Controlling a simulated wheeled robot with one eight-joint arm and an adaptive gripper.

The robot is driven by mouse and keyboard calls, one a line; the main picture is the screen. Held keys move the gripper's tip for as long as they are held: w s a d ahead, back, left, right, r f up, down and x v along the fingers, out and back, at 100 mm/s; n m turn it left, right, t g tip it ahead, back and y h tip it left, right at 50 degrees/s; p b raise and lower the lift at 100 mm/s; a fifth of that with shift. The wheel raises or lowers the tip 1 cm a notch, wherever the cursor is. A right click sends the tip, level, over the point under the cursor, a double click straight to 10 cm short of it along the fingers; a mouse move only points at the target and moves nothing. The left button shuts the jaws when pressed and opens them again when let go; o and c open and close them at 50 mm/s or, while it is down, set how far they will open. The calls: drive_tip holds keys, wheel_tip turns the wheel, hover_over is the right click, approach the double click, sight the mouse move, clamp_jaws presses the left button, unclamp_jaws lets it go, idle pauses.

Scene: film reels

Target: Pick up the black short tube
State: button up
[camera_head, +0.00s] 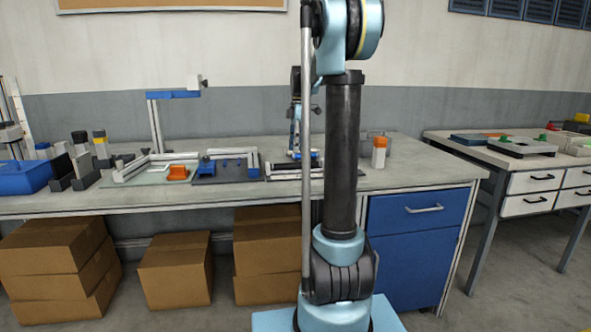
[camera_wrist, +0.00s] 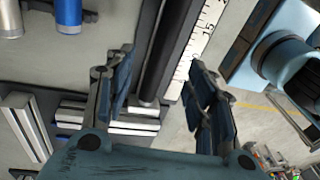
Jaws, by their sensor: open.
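A black tube (camera_wrist: 163,50) lies in a straight rack beside a white ruler scale in the wrist view. It runs from the top edge down to between my fingers, and its upper end is cut off by the frame. My gripper (camera_wrist: 160,68) is open, with one finger on each side of the tube's near part. I see no finger touching it, and the height gap cannot be judged. In the head view my gripper is over the workbench, partly hidden behind my arm, and I cannot make out the tube there.
A blue cylinder (camera_wrist: 68,14) and a silver cylinder (camera_wrist: 10,18) are at the wrist view's upper left. White profile bars (camera_wrist: 28,125) lie at lower left. The workbench (camera_head: 420,176) also carries fixtures and a blue bin (camera_head: 22,178); its front right is clear.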

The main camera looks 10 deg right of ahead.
sight(296, 166)
drive_tip(key=shift+s+a+f, duration=0.1)
drive_tip(key=shift+s+f, duration=0.05)
drive_tip(key=shift+f, duration=0.9)
drive_tip(key=shift+s+a+f, duration=0.1)
drive_tip(key=shift+s+f, duration=0.1)
drive_tip(key=shift+f, duration=0.8)
drive_tip(key=shift+s+a+f, duration=0.1)
drive_tip(key=shift+s+f, duration=0.05)
drive_tip(key=shift+f, duration=0.9)
clamp_jaws()
